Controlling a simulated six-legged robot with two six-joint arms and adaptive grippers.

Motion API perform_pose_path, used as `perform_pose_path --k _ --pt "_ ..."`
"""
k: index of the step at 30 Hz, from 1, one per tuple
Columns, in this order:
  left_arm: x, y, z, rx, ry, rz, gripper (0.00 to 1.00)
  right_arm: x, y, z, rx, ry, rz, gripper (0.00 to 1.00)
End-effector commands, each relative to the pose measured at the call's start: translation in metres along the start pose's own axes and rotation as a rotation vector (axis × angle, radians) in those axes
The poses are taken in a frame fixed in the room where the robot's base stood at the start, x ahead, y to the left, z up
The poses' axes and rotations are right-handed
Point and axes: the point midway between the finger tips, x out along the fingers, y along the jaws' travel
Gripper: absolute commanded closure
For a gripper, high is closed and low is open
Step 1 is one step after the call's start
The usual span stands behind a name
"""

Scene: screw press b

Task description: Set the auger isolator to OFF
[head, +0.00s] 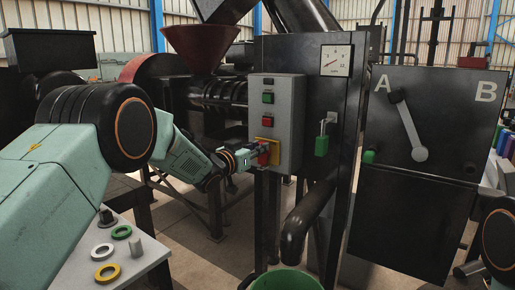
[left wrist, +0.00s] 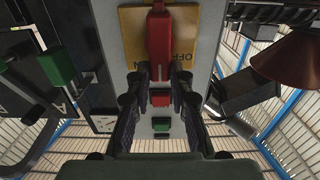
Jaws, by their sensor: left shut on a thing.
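The auger isolator is a red handle (left wrist: 159,32) on a yellow plate (left wrist: 132,30), low on the grey control box (head: 291,130). Its plate also shows in the head view (head: 276,147). In the left wrist view the plate carries lettering that reads OFF, partly covered by the handle. My left gripper (head: 258,156) reaches the isolator from the left. In the left wrist view its two fingers (left wrist: 160,76) are on either side of the handle's end, shut on it. My right gripper is not in view.
Red and green buttons (head: 268,97) sit above the isolator on the box. A lever (head: 408,125) marked A and B is farther right. A bench with rings (head: 107,273) is lower left.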

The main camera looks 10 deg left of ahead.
Motion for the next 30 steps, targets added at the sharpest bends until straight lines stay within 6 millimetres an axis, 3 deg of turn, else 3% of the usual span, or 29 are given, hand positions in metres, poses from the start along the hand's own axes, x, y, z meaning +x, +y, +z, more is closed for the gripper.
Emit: perform_pose_path --k 13,30 --pt "0.0 -0.003 -0.003 -0.11 0.0 0.0 1.0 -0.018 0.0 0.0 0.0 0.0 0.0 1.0" --pt "0.001 -0.016 0.001 -0.622 0.003 0.002 1.0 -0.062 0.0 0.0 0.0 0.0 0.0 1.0"
